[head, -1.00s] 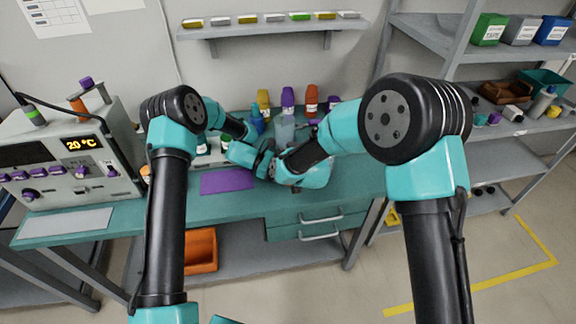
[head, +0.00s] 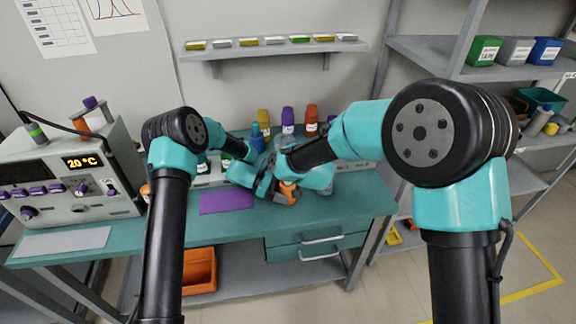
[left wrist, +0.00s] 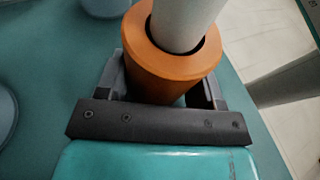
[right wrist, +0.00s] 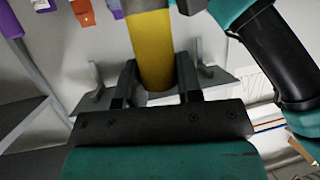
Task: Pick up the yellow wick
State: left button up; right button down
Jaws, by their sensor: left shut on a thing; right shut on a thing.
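The yellow wick (right wrist: 152,48) is a smooth yellow cylinder in the right wrist view. My right gripper (right wrist: 156,84) is shut on it, with one finger on each side of its near end. My left gripper (left wrist: 165,82) is shut on an orange cylinder (left wrist: 165,65) with a hollow top, and a pale grey rod (left wrist: 185,18) stands in its opening. In the head view the orange cylinder (head: 288,194) shows low above the bench beside my left gripper (head: 276,188). There, my right arm hides the right gripper's jaws and the yellow wick.
On the teal bench (head: 345,205) lies a purple mat (head: 227,201). Yellow (head: 263,118), purple (head: 288,117) and orange (head: 311,117) capped bottles stand at the back. A control box (head: 70,175) is at left, a shelf unit (head: 430,60) at right. The bench's front right is clear.

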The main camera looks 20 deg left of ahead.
jog(key=shift+r, duration=1.35)
pick_arm(q)
jog(key=o, duration=1.5)
jog(key=shift+c, duration=0.2)
jog(key=shift+a, duration=0.15)
jog(key=v, duration=1.1)
jog(key=shift+a+r, duration=0.2)
jog(key=shift+a, duration=0.15)
